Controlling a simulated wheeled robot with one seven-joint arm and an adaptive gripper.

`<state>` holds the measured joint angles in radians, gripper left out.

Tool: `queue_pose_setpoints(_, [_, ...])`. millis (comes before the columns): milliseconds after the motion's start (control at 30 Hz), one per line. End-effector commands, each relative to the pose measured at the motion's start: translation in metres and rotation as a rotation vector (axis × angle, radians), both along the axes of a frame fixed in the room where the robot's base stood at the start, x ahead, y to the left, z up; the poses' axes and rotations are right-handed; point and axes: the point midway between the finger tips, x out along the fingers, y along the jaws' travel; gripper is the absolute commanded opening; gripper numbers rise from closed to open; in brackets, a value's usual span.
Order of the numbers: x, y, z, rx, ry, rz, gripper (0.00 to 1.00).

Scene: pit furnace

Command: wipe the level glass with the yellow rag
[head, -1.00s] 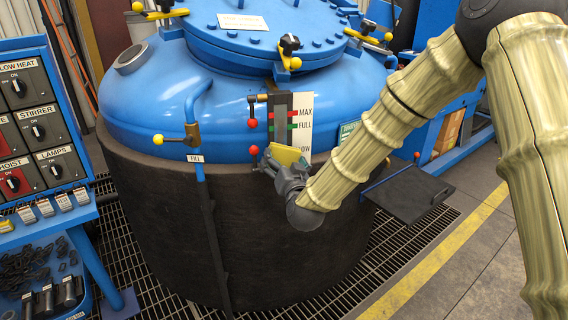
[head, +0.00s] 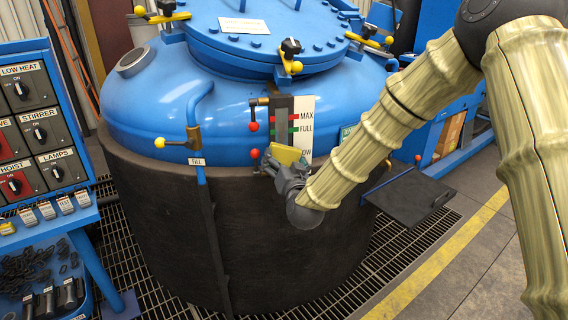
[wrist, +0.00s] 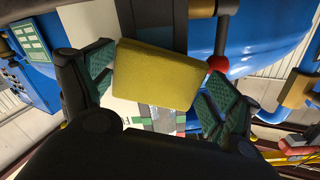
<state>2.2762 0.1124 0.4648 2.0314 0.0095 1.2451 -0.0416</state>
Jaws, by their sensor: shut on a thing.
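The level glass (head: 282,118) is a dark upright strip on the front of the blue vessel, beside a white scale (head: 303,120) marked MAX, FULL and LOW. My gripper (head: 275,161) is at the lower end of the glass, shut on the yellow rag (head: 286,154). In the wrist view the rag (wrist: 158,74) is a yellow block between the two green-padded fingers and covers part of the glass and scale. Whether the rag touches the glass I cannot tell.
Red-knobbed valves (head: 254,126) stand just left of the glass. A blue fill pipe (head: 195,110) with a yellow-knobbed valve is further left. A switch panel (head: 42,130) stands at the far left. A dark shelf (head: 408,195) juts out at right.

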Motion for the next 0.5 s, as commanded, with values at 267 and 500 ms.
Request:
queue_pose_setpoints(267, [-0.001,0.0,0.022,0.0,-0.002,-0.001,0.7])
queue_pose_setpoints(500, [-0.002,0.0,0.031,0.0,-0.001,0.0,0.7])
